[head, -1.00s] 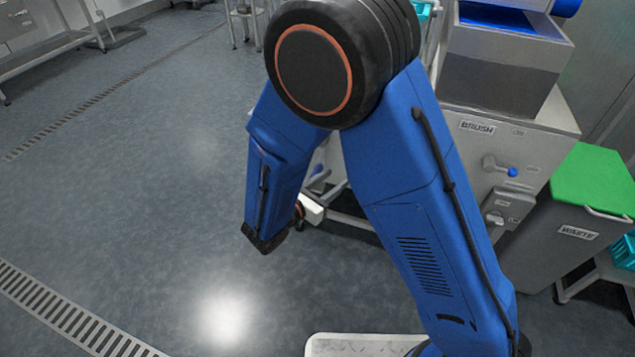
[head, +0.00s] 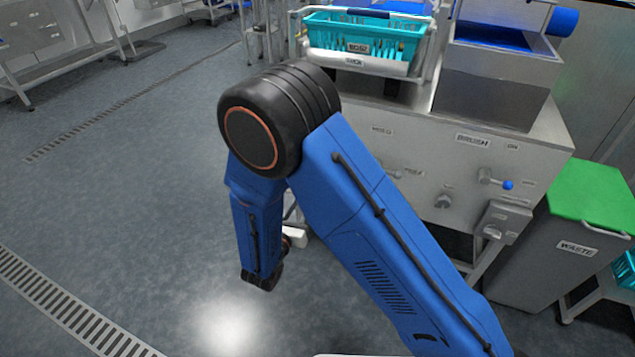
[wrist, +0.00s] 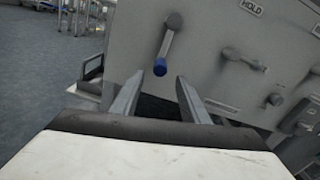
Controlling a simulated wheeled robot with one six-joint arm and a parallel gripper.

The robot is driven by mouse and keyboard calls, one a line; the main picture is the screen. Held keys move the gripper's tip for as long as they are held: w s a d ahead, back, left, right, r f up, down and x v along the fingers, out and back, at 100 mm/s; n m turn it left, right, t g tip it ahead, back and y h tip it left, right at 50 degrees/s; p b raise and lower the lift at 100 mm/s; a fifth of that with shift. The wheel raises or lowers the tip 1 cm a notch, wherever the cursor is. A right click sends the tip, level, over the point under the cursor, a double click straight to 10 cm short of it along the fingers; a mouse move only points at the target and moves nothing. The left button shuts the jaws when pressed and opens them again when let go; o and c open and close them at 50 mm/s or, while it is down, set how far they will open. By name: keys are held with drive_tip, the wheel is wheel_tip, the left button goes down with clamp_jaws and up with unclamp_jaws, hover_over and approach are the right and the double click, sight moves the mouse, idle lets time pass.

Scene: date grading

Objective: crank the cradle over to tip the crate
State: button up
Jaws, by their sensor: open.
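The teal crate (head: 318,37) sits level in the metal cradle (head: 345,63) on top of the grey machine, at the top of the head view. In the wrist view a crank handle (wrist: 168,46) with a blue knob (wrist: 160,67) hangs down from the machine's front panel. My gripper (wrist: 161,78) is open and empty, its two fingers on either side of the knob in the picture. I cannot tell whether the knob is between the fingertips or beyond them.
A second lever (wrist: 243,58) is right of the crank, near the HOLD label (wrist: 251,6). Under the BRUSH label in the head view is a blue-tipped lever (head: 495,181). A green-lidded waste bin (head: 590,190) stands at right. The floor at left is clear.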

drive_tip(key=x, duration=1.1)
drive_tip(key=shift+w, duration=0.1)
clamp_jaws()
